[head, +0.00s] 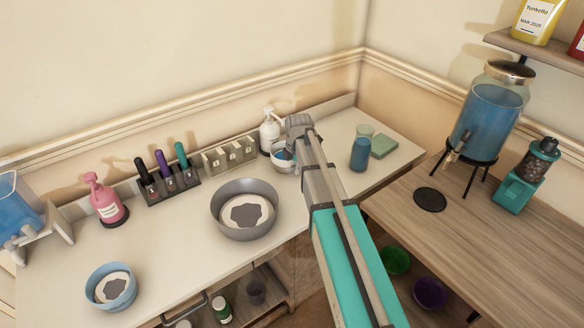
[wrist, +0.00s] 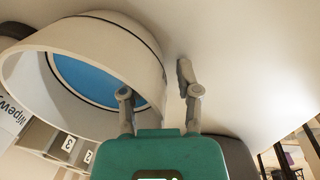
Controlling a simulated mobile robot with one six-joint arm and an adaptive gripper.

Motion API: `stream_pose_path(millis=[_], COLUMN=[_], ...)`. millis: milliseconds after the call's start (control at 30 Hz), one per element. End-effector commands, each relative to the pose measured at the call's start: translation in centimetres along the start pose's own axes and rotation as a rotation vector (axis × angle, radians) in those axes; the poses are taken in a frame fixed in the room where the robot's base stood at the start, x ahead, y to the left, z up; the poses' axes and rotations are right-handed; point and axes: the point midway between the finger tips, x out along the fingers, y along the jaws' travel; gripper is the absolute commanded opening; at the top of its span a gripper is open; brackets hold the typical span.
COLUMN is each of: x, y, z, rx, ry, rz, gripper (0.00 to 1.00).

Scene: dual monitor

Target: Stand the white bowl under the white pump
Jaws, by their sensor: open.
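The white bowl (head: 279,164) stands on the counter, close in front and to the right of the white pump (head: 269,134). It has a blue inside, and my arm hides its right part in the head view. In the wrist view the bowl (wrist: 85,35) fills the upper left, seen from close by. My gripper (wrist: 154,80) is open, one finger over the bowl's inside and the other outside, with the bowl's wall between them. In the head view my gripper (head: 297,128) is at the bowl's right side. Whether a finger touches the wall I cannot tell.
A grey bowl (head: 228,226) stands left of the white bowl, and numbered holders (head: 230,153) stand behind. A blue cup (head: 360,154) and green sponge (head: 384,146) are to the right. A pink pump (head: 106,205) and blue bowl (head: 125,299) are farther left.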

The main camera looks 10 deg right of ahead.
Motion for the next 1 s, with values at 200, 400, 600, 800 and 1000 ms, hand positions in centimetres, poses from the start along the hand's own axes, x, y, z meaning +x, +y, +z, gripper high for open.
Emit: stream_pose_path(millis=[200,400,600,800,1000], x=[-0.7,-2.1,-3.8,-5.4,-7.1], y=[0.1,0.1,0.1,0.1,0.1], z=[0.0,0.0,0.0,0.0,0.0], rx=[0.0,0.0,0.0,0.0,-0.001], ry=[0.0,0.0,0.0,0.0,0.0], rz=[0.0,0.0,0.0,0.0,0.0], gripper=[0.43,0.43,0.43,0.43,0.43])
